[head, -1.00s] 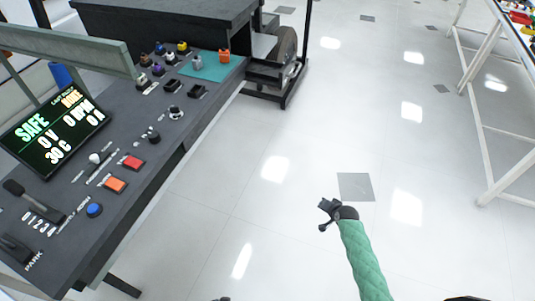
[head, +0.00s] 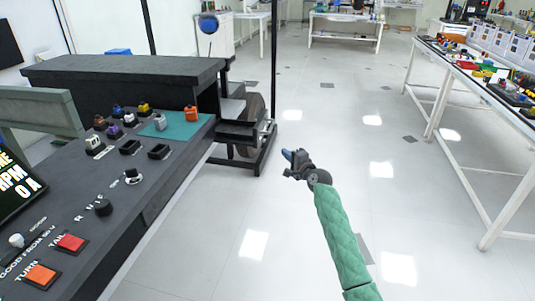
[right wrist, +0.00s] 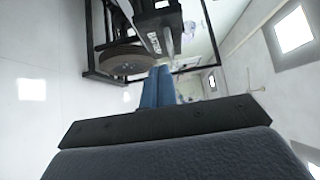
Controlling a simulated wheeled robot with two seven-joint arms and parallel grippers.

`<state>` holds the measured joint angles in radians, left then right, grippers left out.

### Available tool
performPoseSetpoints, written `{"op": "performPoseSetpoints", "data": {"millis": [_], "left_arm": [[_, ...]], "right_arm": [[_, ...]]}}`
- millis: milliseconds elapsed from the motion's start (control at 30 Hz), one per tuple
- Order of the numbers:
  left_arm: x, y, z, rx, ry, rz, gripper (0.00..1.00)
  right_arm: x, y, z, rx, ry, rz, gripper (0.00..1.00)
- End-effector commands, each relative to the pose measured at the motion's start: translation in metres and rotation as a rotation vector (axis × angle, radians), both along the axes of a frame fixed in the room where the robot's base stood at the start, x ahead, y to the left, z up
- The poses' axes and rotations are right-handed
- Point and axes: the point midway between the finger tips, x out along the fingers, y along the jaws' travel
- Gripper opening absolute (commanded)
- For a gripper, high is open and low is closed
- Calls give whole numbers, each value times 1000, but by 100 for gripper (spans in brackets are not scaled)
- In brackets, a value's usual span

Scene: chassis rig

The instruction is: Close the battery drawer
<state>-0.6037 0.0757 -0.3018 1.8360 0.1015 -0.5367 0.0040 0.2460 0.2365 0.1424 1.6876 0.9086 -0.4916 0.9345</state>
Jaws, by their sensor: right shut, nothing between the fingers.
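The battery drawer (head: 240,130) is a dark box sticking out from the end of the black chassis rig, beside a wheel. In the right wrist view its dark face (right wrist: 154,42) carries white lettering that reads like "BATTERY". My right gripper (head: 289,156) is in front of the drawer and to its right in the head view, apart from it, over open floor. Its blue fingers (right wrist: 158,86) are shut together with nothing between them, and they point toward the drawer and wheel. My left gripper is not in view.
The rig's control desk (head: 95,215) with buttons and small parts fills the left. A wheel (head: 254,112) and black frame with a tall post (head: 274,60) stand by the drawer. A white-legged table (head: 440,95) is at right. The floor between is clear.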

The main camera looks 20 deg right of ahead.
Motion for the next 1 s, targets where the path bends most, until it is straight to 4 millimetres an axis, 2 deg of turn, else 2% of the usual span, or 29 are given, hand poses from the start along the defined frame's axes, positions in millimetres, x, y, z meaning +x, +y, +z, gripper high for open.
{"op": "performPoseSetpoints", "data": {"millis": [333, 467, 633, 800, 1000], "left_arm": [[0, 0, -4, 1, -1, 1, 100], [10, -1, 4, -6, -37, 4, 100], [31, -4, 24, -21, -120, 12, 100], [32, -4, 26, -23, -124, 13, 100], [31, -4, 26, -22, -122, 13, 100]], "right_arm": [[49, 10, 0, -1, 1, 1, 0], [69, 14, -1, -2, 2, 1, 0], [92, 18, 0, -1, 2, 1, 0], [106, 37, 0, 0, 2, 2, 0], [114, 50, -1, -1, 2, 1, 0]]}}
